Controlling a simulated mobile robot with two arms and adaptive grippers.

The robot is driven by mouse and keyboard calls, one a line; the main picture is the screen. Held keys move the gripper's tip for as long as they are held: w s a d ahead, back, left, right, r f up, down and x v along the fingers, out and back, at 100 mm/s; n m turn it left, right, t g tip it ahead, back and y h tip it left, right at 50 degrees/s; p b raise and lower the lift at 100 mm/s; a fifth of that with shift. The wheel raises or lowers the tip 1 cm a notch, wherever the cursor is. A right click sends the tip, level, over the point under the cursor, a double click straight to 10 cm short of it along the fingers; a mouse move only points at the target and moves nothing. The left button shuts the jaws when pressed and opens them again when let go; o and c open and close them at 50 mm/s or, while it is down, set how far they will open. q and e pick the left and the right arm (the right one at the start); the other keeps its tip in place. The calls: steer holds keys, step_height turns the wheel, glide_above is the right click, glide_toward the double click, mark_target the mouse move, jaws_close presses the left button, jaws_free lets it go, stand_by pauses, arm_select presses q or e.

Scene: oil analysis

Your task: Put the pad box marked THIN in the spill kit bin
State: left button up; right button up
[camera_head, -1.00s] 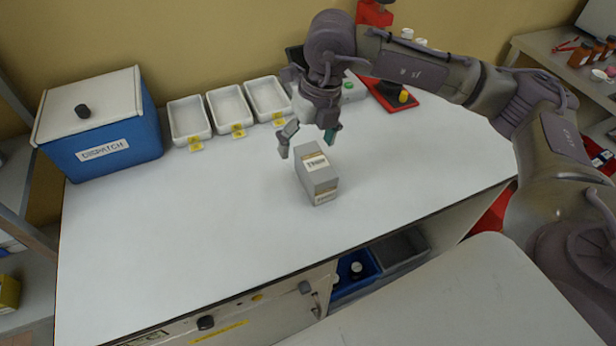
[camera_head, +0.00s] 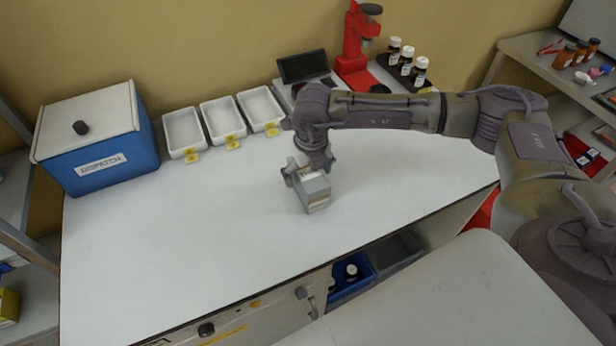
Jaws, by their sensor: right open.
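A grey pad box (camera_head: 317,193) with a pale label stands on the white worktop, near its middle. The label is partly covered and I cannot read it, so I cannot tell whether it says THIN. My right gripper (camera_head: 310,172) is open, pointing down, with its fingers on either side of the box's upper part. I cannot tell whether they touch it. My left gripper is out of view. I cannot make out a spill kit bin for sure; a red thing (camera_head: 482,214) shows partly beside the worktop's right end, behind my arm.
A blue DISPATCH box (camera_head: 107,168) stands at the left. Several white trays stand along the back, beside a scale (camera_head: 303,70), a red stand (camera_head: 355,50) and brown bottles (camera_head: 405,62). An open drawer holds a blue bin (camera_head: 352,283). The worktop's left and front are clear.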

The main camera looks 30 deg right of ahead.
steer(key=shift+w+f, duration=0.15)
steer(key=shift+f, duration=0.9)
steer(key=c, duration=1.3)
steer(key=shift+r, duration=0.1)
steer(key=shift+c, duration=0.9)
steer(key=shift+r, duration=0.1)
